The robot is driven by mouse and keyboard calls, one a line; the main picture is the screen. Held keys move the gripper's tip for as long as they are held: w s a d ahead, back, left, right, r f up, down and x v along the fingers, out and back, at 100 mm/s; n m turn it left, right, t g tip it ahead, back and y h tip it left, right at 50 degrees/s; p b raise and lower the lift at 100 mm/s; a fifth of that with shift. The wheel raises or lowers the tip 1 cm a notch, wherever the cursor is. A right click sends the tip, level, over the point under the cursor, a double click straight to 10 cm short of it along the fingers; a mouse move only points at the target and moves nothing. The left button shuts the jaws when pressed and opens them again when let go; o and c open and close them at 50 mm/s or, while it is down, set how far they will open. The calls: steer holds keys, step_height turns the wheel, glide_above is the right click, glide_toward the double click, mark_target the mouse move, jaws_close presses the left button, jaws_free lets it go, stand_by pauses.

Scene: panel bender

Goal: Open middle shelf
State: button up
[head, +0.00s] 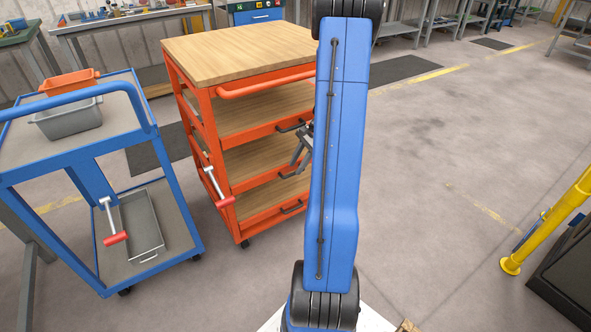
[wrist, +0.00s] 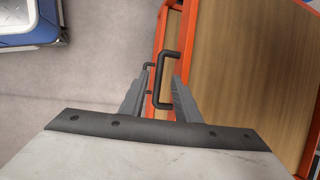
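The orange cart (head: 199,113) has a wooden top and several wooden shelves below it. My gripper (head: 302,148) is partly hidden behind my blue arm, beside the shelf fronts. In the wrist view my gripper (wrist: 158,88) is open, with a black handle (wrist: 160,78) showing between its fingers, nearer the right one. I cannot tell whether they touch. A shelf surface (wrist: 230,70) lies to the right. The shelves look pushed in.
A blue trolley (head: 138,100) with an orange bin (head: 69,80) and a grey tray (head: 142,222) stands left of the cart. A yellow rail (head: 548,221) stands at the right. The floor between is clear. A workbench (head: 130,17) stands behind.

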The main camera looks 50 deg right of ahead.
steer(key=shift+x, duration=1.35)
steer(key=shift+d, duration=0.1)
steer(key=shift+c, duration=0.5)
